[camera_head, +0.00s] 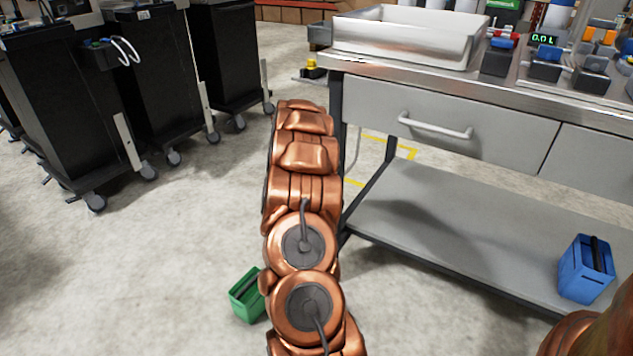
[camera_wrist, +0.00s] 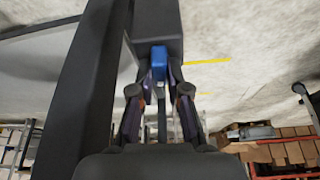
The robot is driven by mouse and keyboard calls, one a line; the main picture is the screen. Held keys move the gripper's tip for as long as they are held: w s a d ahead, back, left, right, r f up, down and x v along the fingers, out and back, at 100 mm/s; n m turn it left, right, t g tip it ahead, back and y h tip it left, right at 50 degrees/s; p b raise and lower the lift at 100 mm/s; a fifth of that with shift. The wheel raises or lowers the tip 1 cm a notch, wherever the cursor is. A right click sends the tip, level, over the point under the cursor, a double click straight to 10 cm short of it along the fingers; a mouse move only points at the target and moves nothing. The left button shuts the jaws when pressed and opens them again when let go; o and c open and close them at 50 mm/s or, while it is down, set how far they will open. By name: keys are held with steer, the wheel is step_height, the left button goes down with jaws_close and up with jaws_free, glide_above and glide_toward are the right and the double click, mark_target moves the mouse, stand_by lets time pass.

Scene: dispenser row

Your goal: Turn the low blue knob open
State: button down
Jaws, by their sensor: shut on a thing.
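The low blue knob (camera_wrist: 159,62) shows in the wrist view, against a dark grey block. It sits between the two fingertips of my gripper (camera_wrist: 160,76), one finger on each side. My gripper is shut on it. How far the knob is turned cannot be told from this view. In the head view my copper-coloured arm reaches down past the left end of the steel bench (camera_head: 390,75), and the gripper and the low knob are hidden.
A dark grey beam (camera_wrist: 85,90) runs close beside my gripper. Black cabinets (camera_head: 65,105) on casters stand left. A green bin (camera_head: 246,294) is on the floor beside my arm. A blue bin (camera_head: 583,275) stands on the bench's lower shelf.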

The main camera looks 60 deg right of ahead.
steer(key=shift+r+n+t+p, duration=0.1)
steer(key=shift+n+t+p, duration=0.2)
steer(key=shift+n, duration=0.3)
steer(key=c, duration=1.1)
jaws_free()
steer(key=shift+c, duration=0.2)
steer(key=v, duration=1.1)
steer(key=shift+a+r, duration=0.15)
steer(key=shift+r, duration=0.25)
steer(key=shift+r, duration=0.1)
